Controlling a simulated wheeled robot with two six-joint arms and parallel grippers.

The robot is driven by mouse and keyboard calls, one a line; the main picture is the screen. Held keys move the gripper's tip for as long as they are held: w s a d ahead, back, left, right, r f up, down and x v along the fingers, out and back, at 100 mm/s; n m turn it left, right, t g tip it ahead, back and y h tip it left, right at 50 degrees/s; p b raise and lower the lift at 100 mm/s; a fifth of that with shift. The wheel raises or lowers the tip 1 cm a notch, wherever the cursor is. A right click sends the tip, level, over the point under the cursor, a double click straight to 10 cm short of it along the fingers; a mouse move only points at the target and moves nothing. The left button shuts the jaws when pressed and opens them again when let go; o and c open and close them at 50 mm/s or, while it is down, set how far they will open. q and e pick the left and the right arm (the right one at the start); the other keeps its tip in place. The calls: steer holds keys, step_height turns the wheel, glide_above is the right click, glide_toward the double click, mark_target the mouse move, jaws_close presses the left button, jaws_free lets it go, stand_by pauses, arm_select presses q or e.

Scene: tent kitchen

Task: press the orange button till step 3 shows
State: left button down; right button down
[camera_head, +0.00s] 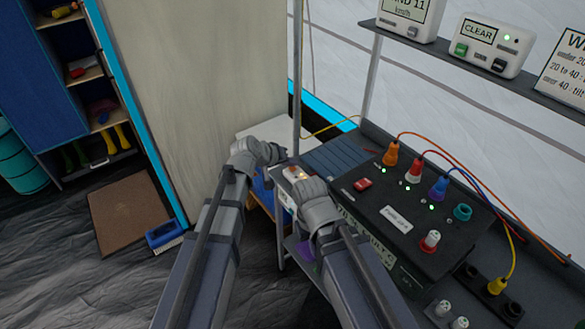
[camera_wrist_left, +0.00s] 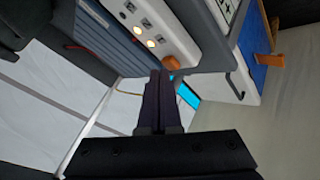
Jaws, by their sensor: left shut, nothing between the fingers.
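The orange button (camera_wrist_left: 171,63) is on the end of a pale control box (camera_wrist_left: 178,38), seen in the left wrist view. Two lights (camera_wrist_left: 145,37) glow on the box's face beside dark markings too small to read. In the head view the box (camera_head: 287,197) is partly hidden behind my grippers. My left gripper (camera_head: 281,153) is shut and empty. Its fingertips (camera_wrist_left: 161,73) are right beside the button in the wrist view; I cannot tell whether they touch it. My right gripper (camera_head: 312,187) is in front of the box, its fingers hidden from view.
A black panel (camera_head: 400,240) with coloured plugs, cables and a red switch (camera_head: 362,184) stands right of my right gripper. A shelf (camera_head: 480,70) with white display boxes is above. A pole (camera_head: 297,80) rises behind the grippers. A pale partition (camera_head: 205,90) is at left.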

arm_select(q)
steer(key=shift+f+b, duration=0.35)
steer(key=shift+r, duration=0.15)
stand_by(0.5)
steer(key=shift+r+p, duration=0.7)
steer(key=shift+p, duration=0.2)
step_height(320, 180, up, 5)
steer(key=p, duration=0.5)
stand_by(0.4)
